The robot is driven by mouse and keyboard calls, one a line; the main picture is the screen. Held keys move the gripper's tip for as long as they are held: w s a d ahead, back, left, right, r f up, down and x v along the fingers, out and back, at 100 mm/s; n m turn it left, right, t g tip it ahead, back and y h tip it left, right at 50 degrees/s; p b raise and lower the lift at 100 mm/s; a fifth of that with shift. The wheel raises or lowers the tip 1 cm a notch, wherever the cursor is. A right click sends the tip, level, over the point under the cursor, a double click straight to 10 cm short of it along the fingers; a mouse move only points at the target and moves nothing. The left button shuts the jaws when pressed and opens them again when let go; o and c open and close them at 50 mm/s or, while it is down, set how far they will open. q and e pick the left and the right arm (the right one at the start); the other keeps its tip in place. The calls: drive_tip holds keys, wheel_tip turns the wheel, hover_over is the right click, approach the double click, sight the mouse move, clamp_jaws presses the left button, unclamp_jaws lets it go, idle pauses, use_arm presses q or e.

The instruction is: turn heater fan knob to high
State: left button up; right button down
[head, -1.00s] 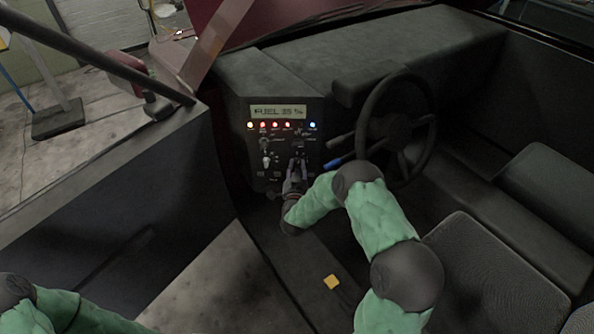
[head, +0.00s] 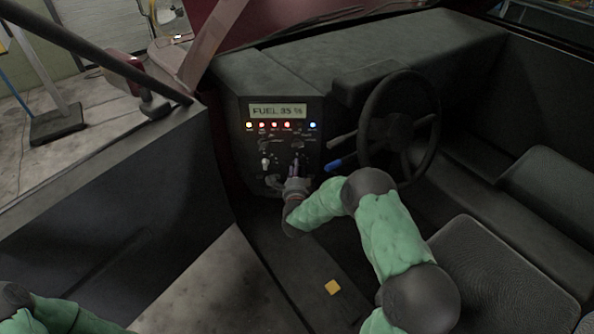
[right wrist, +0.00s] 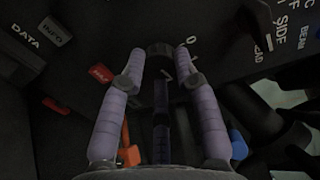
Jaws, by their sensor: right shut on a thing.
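The heater fan knob (right wrist: 161,49) is a dark round knob in the right wrist view, with small white marks, among them a 0 and a 1, beside it. My right gripper (right wrist: 161,62) has its two purple fingers closed on the knob's sides. In the head view the right gripper (head: 295,170) is at the lower right of the control panel (head: 245,145), and its hand hides the knob there. The knob's pointer direction cannot be made out. Part of my left arm shows at the bottom left of the head view, but its gripper is out of frame.
A lit display (head: 278,111) reads FUEL 33 %, above a row of coloured lights. A light-tipped switch (head: 265,163) is left of my right gripper. The steering wheel (head: 378,130) and a blue-tipped lever (head: 335,165) stand close on the right. A red button (right wrist: 100,73) is near the knob.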

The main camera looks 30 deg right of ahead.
drive_tip(key=m, duration=0.5)
drive_tip(key=shift+a+f, duration=0.15)
drive_tip(key=shift+m+y, duration=0.3)
drive_tip(key=shift+m, duration=0.1)
drive_tip(key=c, duration=0.9)
unclamp_jaws()
drive_tip(key=shift+c, duration=0.2)
drive_tip(key=v, duration=1.2)
